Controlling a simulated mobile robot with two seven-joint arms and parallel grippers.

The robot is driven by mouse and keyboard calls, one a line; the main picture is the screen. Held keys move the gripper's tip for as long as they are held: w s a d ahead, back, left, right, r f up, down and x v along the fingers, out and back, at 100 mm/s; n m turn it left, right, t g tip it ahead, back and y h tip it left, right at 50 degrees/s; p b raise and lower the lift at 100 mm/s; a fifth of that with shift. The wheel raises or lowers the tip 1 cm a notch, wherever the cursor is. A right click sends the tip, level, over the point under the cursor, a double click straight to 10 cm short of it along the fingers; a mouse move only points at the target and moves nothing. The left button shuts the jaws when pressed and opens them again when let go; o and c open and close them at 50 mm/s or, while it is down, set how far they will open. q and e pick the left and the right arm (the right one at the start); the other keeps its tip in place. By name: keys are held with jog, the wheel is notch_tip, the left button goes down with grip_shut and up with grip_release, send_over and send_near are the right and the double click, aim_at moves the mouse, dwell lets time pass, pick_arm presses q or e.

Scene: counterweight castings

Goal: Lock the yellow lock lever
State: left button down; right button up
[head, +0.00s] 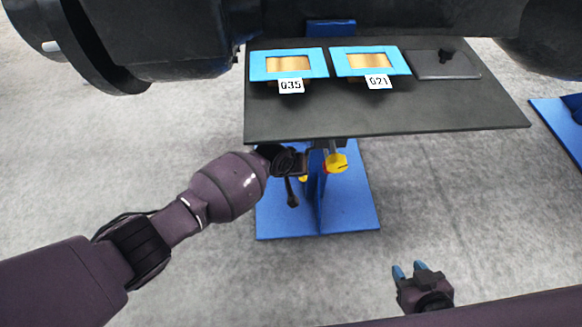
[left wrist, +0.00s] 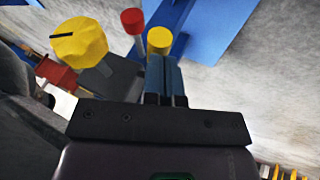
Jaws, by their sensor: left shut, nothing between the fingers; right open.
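My left arm reaches in under the dark table to the blue stand in the head view, where its fingertips are hard to make out. In the left wrist view my left gripper (left wrist: 165,65) is shut and empty. Its fingertips lie just below a small yellow cap (left wrist: 159,40), and I cannot tell if they touch it. A larger yellow knob (left wrist: 78,43) with a dark slot is up and to the left; a yellow part (head: 336,162) shows under the table edge. I cannot tell which yellow part is the lock lever. My right gripper (head: 411,270) is open and empty, low in the head view.
The dark tabletop (head: 400,120) bears two blue-framed pieces labelled Q35 (head: 262,65) and Q21 (head: 343,66) and a grey plate with a knob (head: 440,66). A red-capped rod (left wrist: 132,20) stands beside the yellow cap. The blue base (head: 348,210) rests on open grey floor.

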pick_arm(q)
jog(key=shift+s+d+f, duration=0.1)
jog(key=shift+s+d, duration=0.1)
jog(key=shift+d, duration=0.15)
jog(key=shift+f, duration=0.1)
dwell(0.3)
jog(key=s+a+r+p, duration=0.3)
jog(key=s+a+p, duration=0.1)
jog(key=s+a, duration=0.4)
jog(key=a, duration=0.2)
jog(key=shift+a+p, duration=0.35)
jog(key=shift+p, duration=0.05)
